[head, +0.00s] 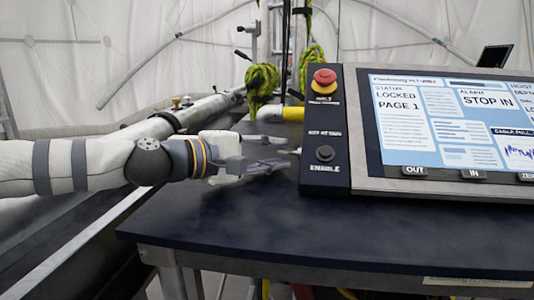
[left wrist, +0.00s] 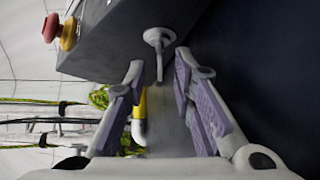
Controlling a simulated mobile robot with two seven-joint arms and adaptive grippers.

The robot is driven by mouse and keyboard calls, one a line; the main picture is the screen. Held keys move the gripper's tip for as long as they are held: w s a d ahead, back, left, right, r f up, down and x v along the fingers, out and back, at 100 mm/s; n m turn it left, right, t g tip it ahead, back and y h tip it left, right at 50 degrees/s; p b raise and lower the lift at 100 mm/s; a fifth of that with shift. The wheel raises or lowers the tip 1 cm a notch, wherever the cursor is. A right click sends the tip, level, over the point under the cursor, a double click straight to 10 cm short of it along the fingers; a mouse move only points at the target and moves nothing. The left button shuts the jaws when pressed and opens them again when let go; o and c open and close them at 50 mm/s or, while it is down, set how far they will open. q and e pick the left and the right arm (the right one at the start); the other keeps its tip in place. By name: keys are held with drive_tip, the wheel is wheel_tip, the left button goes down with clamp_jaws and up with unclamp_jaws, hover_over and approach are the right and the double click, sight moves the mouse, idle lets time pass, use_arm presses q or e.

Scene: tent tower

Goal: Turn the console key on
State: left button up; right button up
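The console (head: 325,180) is a dark box with a lit screen on the table. In the left wrist view a grey key (left wrist: 158,38) sticks out of the console's side, with a round base and a thin shank. In the head view only a small light bit of the key (head: 295,151) shows by the console's left side. My left gripper (head: 284,152) is open beside that side. In its wrist view the fingertips (left wrist: 159,66) stand either side of the key, apart from it as far as I can tell. My right gripper is not in view.
The console's red stop button (head: 325,77) and black enable button (head: 325,153) are on its top face. The screen (head: 445,120) reads LOCKED. The dark table (head: 260,230) is clear in front. Yellow-green rope (head: 262,78) hangs behind.

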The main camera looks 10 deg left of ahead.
use_arm(q)
drive_tip(key=v, duration=1.2)
